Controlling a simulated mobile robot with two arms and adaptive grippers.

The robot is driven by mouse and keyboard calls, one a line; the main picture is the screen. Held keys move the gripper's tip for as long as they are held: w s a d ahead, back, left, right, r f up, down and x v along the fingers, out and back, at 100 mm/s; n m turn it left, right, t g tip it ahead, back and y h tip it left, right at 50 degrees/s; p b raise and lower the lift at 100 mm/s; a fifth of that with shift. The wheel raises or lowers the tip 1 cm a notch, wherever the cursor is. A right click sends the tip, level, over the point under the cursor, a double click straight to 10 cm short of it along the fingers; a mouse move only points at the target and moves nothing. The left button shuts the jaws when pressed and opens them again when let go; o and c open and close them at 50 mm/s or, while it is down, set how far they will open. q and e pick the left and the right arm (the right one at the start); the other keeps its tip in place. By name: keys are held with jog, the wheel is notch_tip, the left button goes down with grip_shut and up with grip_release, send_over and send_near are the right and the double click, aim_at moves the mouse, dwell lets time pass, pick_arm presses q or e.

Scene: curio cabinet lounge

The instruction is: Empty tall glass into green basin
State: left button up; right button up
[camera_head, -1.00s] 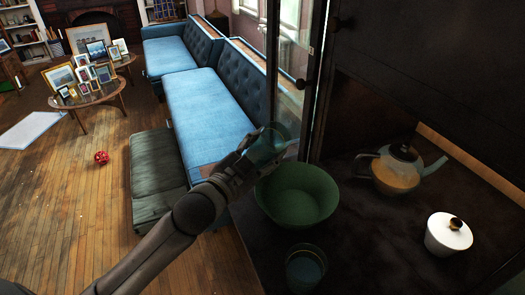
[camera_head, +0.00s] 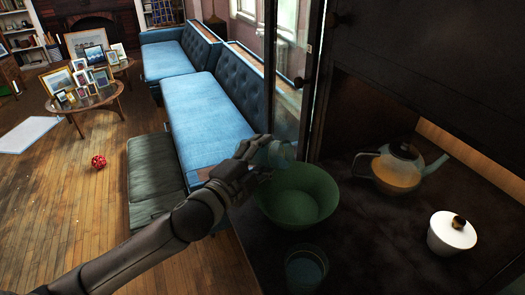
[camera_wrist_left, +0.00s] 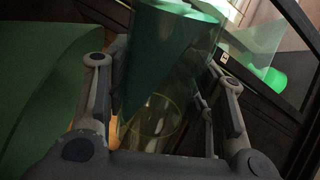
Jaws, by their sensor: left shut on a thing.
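The tall glass (camera_head: 279,153), clear with a teal tint, is in my left gripper (camera_head: 257,160). It is tipped far over, close to lying flat, above the back left rim of the green basin (camera_head: 298,194). The basin is a wide open bowl standing on the dark cabinet surface. In the left wrist view, my left gripper's fingers (camera_wrist_left: 165,95) are closed around the glass (camera_wrist_left: 180,45). Green fills the left of that view, seemingly the basin (camera_wrist_left: 35,85). I cannot tell whether anything is inside the glass. My right gripper is not in view.
A second glass (camera_head: 305,269) stands in front of the basin. An open glass door (camera_head: 287,110) rises behind the basin. A blue sofa (camera_head: 209,108) is beyond.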

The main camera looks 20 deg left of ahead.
pick_arm(q)
jog(key=shift+d+f+m, duration=0.1)
jog(key=shift+m, duration=0.4)
dwell(0.6)
jog(key=shift+f+m, duration=0.15)
jog(key=shift+m, duration=0.25)
dwell(0.4)
jog(key=shift+d+f+m+p, duration=0.1)
jog(key=shift+f+m+p, duration=0.05)
jog(key=shift+m+p, duration=0.2)
jog(key=shift+s+f+m, duration=0.1)
jog(key=shift+f+m, duration=0.1)
jog(key=shift+m, duration=0.25)
dwell(0.5)
